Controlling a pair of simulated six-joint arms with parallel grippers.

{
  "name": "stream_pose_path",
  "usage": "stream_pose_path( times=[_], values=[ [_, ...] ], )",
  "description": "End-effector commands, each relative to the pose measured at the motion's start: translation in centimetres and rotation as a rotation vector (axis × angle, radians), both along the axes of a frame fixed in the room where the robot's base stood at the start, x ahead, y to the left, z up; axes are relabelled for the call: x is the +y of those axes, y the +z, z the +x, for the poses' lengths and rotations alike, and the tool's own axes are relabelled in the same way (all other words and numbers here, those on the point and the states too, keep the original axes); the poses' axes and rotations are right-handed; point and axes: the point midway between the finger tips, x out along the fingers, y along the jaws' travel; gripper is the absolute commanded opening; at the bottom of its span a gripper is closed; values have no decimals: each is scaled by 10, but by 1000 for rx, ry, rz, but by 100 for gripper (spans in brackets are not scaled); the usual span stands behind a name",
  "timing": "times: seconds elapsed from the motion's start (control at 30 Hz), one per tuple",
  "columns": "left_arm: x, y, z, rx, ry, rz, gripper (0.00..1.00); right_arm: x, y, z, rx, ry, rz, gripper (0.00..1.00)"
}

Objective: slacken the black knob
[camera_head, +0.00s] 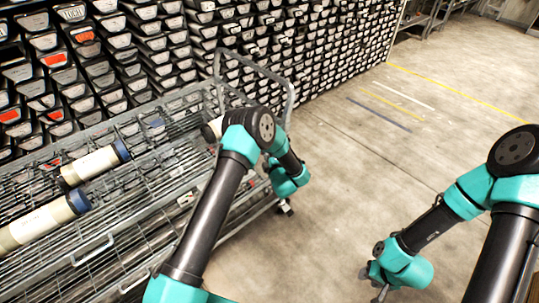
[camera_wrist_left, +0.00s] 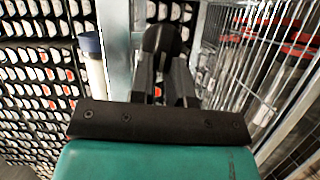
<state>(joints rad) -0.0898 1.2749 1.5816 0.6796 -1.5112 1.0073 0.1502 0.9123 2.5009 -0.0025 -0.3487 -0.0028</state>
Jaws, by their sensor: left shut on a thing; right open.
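The black knob (camera_wrist_left: 164,38) is a dark, round-topped piece beside a grey metal upright in the left wrist view. My left gripper (camera_wrist_left: 163,68) is shut on it, with one finger on each side. In the head view my left arm's own links hide the knob and the fingertips. My right gripper (camera_head: 380,290) hangs open and empty over the bare floor at the lower right of the head view.
A grey wire cart (camera_head: 92,250) fills the left. Pale tubes with blue caps lie on it, one farther back (camera_head: 92,164) and one nearer (camera_head: 38,223). A wall of core trays (camera_head: 300,50) stands behind. The floor (camera_head: 340,190) on the right is clear.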

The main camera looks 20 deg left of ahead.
Motion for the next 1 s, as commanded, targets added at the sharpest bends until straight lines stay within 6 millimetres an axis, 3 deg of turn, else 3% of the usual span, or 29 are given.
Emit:
stream_pose_path(
  times=[0.4,1.0],
  values=[
    [0,-7,0,-231,1,-147,0,0,0,0,0,0,0,43],
    [0,-8,0,-275,3,-173,0,0,0,0,0,0,0,43]
  ],
)
